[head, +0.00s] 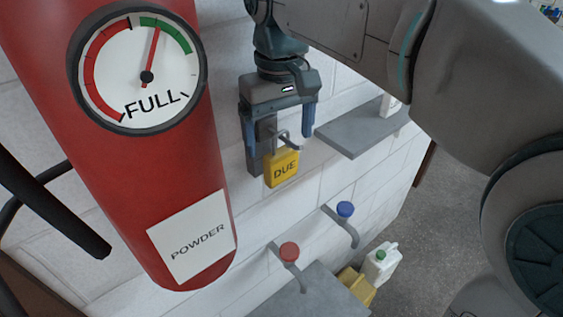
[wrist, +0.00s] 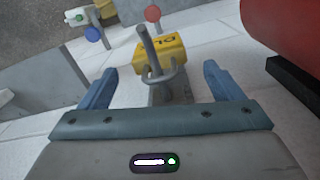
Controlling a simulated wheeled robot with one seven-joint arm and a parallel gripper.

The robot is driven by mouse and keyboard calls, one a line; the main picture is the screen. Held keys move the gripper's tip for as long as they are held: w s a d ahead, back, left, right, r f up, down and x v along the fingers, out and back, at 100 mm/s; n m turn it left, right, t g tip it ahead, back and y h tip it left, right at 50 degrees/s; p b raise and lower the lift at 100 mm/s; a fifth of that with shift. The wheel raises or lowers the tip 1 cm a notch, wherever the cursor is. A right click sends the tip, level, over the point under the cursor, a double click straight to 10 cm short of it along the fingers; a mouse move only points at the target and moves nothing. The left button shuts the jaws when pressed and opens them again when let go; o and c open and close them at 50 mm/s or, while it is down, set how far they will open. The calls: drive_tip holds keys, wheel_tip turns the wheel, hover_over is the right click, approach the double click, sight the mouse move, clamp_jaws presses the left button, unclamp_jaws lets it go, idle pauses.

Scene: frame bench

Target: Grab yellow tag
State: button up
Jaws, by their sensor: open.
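The yellow tag (head: 281,169), marked "DUE", hangs from a grey metal hook on a bracket (head: 255,158) at the white brick wall. It also shows in the wrist view (wrist: 165,55), beyond the hook (wrist: 150,60). My gripper (head: 279,131) is open, with blue fingers on either side of the bracket and hook. In the head view the fingertips are above the tag. In the wrist view (wrist: 159,80) the hook and tag lie between and beyond the fingers, and nothing is gripped. Whether a finger touches the bracket cannot be told.
A red extinguisher (head: 150,190) with a gauge stands close on the left. A grey shelf (head: 360,129) juts out at the right. Below are a red-knobbed tap (head: 289,252), a blue-knobbed tap (head: 345,209) and a white jug (head: 381,265).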

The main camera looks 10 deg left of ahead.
sight(281, 157)
drive_tip(key=shift+f, duration=1.55)
drive_tip(key=c, duration=1.1)
drive_tip(key=shift+o, duration=0.2)
drive_tip(key=shift+r, duration=0.1)
